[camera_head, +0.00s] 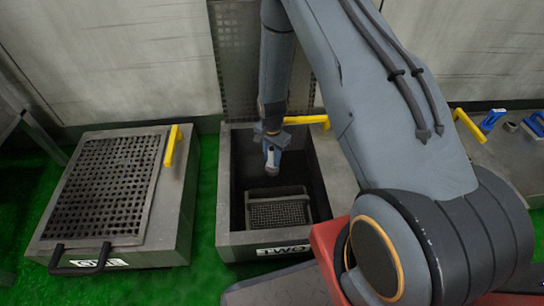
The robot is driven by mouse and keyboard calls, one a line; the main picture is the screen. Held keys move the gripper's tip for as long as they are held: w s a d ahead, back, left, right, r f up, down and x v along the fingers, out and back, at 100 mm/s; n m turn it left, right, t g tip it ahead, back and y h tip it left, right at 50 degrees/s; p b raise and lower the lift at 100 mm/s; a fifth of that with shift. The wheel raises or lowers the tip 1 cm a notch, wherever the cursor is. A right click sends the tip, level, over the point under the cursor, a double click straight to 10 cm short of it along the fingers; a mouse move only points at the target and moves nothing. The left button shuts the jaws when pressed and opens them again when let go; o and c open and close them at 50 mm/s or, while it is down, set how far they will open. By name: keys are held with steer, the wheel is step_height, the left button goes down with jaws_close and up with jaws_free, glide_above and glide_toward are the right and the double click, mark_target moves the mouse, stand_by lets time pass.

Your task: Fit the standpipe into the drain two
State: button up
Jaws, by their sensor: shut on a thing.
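Drain two (225,215) is the open grey box in the middle, with a label reading TWO on its front edge. A small grey mesh basket (279,213) sits low inside it. My gripper (271,143) points down over the box opening, behind the basket as seen here. It is shut on a small grey piece, which I take to be the standpipe (272,160); little of it shows, and its lower end is dark. I cannot tell whether that end touches anything. The drain's seat is not visible.
A grey box with a grated lid (103,185), black handles and a yellow handle (170,146) stands at left. My arm hides much of the right side. Blue items (491,121) lie on a grey surface at far right. Green floor separates the boxes.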

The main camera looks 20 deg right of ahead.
mark_target(272, 148)
steer(key=shift+f, duration=0.65)
steer(key=o, duration=1.1)
steer(key=shift+o, duration=0.2)
steer(key=shift+r, duration=0.1)
steer(key=shift+r+p, duration=1.5)
steer(key=shift+r, duration=2.3)
